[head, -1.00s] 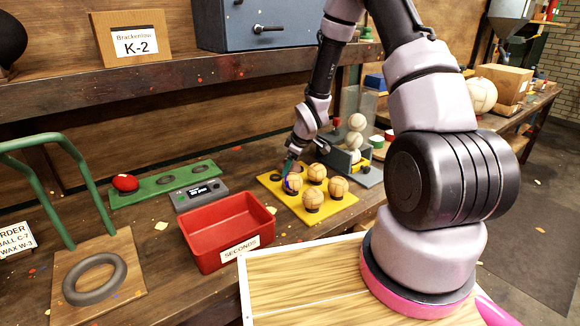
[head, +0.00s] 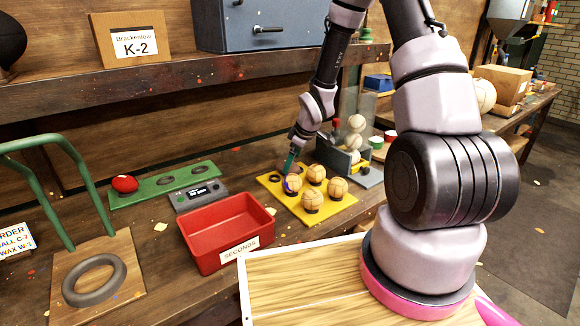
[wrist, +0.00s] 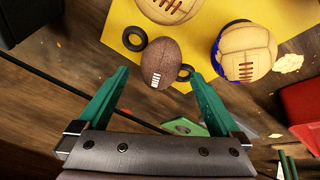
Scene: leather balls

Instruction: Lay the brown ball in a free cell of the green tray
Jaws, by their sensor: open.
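The brown ball (wrist: 160,62), oval with white laces, lies on the yellow tray (wrist: 120,15) between the tips of my open gripper (wrist: 160,74) in the wrist view. A clear gap shows on each side of the ball. In the head view my gripper (head: 289,166) is low over the far left part of the yellow tray (head: 285,205), and the ball cannot be made out clearly there. The green tray (head: 146,197) lies to the left on the bench. A red ball (head: 124,183) is in its left cell; its middle and right cells look empty.
Several tan balls (head: 313,198) stand on the yellow tray; one with a blue patch (wrist: 246,52) is close to my gripper. A shelf overhangs behind.

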